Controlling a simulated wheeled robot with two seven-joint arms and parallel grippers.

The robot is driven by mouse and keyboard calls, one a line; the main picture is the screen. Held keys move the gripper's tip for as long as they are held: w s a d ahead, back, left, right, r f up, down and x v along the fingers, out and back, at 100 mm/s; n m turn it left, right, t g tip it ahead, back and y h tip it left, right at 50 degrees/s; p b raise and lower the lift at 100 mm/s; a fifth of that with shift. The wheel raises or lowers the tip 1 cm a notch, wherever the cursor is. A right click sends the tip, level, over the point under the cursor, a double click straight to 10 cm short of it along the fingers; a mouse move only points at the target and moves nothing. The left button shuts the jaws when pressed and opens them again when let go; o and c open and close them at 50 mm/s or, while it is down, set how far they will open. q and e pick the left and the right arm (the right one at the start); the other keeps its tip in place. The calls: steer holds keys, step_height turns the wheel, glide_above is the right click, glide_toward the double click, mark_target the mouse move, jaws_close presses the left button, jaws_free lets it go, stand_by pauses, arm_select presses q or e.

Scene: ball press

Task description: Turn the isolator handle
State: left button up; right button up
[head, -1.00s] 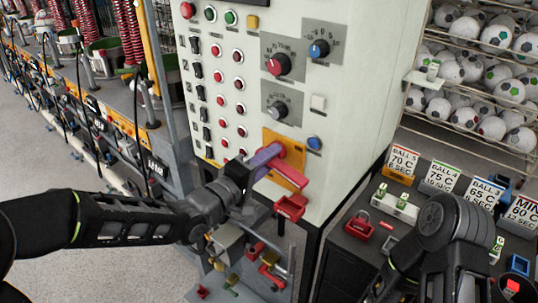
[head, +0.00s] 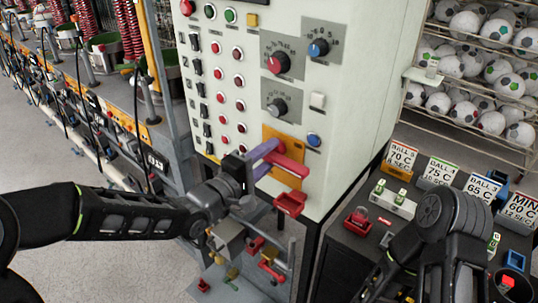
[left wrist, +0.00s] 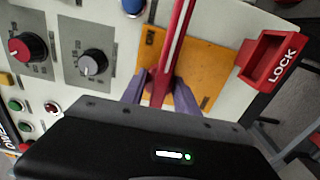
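The isolator handle (head: 290,164) is a red bar on an orange plate on the front of the pale control cabinet. It also shows in the left wrist view (left wrist: 172,50), running between the fingers across the orange plate (left wrist: 203,70). My left gripper (head: 268,158) has purple fingers. In the left wrist view they lie on both sides of the red bar and appear closed against it (left wrist: 164,86). A red LOCK bracket (head: 290,203) sits just below the plate and also shows in the left wrist view (left wrist: 270,62). My right gripper is not visible, only part of that arm.
The cabinet carries knobs such as a red one (head: 278,63) and a blue one (head: 318,48), and rows of buttons. A dark bench (head: 345,262) with temperature signs (head: 400,157) stands at the right. A rack of balls (head: 480,70) is behind it.

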arm_select(q)
steer(key=b+v, duration=0.1)
steer(key=v, duration=0.6)
steer(key=shift+s+a, duration=0.2)
steer(key=shift+s, duration=0.1)
stand_by(0.4)
